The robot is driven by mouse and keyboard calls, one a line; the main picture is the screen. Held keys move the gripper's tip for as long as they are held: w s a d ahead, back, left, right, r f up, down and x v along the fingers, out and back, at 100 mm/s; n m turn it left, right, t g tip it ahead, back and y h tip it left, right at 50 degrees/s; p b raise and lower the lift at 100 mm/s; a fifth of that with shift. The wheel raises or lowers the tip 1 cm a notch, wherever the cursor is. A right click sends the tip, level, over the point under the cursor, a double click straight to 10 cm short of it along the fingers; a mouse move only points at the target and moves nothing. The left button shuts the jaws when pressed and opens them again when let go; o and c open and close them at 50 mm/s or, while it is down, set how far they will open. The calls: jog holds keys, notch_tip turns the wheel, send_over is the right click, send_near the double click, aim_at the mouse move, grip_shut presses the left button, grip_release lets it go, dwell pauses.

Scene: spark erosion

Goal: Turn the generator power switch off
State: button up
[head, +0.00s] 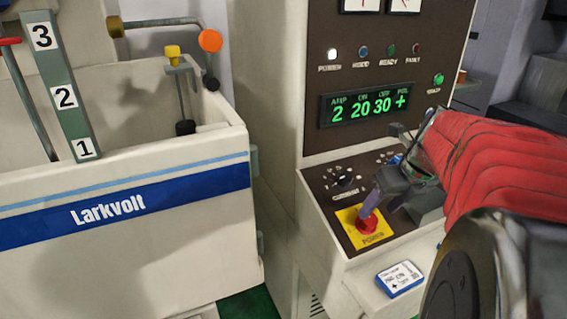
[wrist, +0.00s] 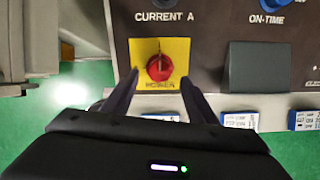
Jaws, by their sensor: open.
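The generator power switch is a red rotary knob (wrist: 160,68) on a yellow plate (wrist: 178,48) labelled POWER. In the head view the red knob (head: 369,226) sits low on the sloping control panel, partly covered by a finger. My gripper (wrist: 159,83) is open, with one dark finger on each side of the knob's near part in the wrist view. In the head view my gripper (head: 372,205) comes in from the right, above the knob. Whether the fingers touch the knob cannot be told. The POWER lamp (head: 332,54) on the upright panel is lit white.
The CURRENT knob (head: 344,180) is just behind the switch. A green-lit display (head: 367,103) reads 2 20 30 +. A blue-and-white card (head: 399,279) lies on the ledge in front. The white Larkvolt tank (head: 130,213) stands at left, and a dark block (wrist: 257,67) is right of the switch.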

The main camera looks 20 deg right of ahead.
aim_at(371, 218)
jog(key=x, duration=0.5)
jog(key=shift+c, duration=0.4)
jog(key=c, duration=0.9)
jog(key=shift+d, duration=0.25)
jog(key=shift+c, duration=0.4)
jog(key=shift+a, duration=0.15)
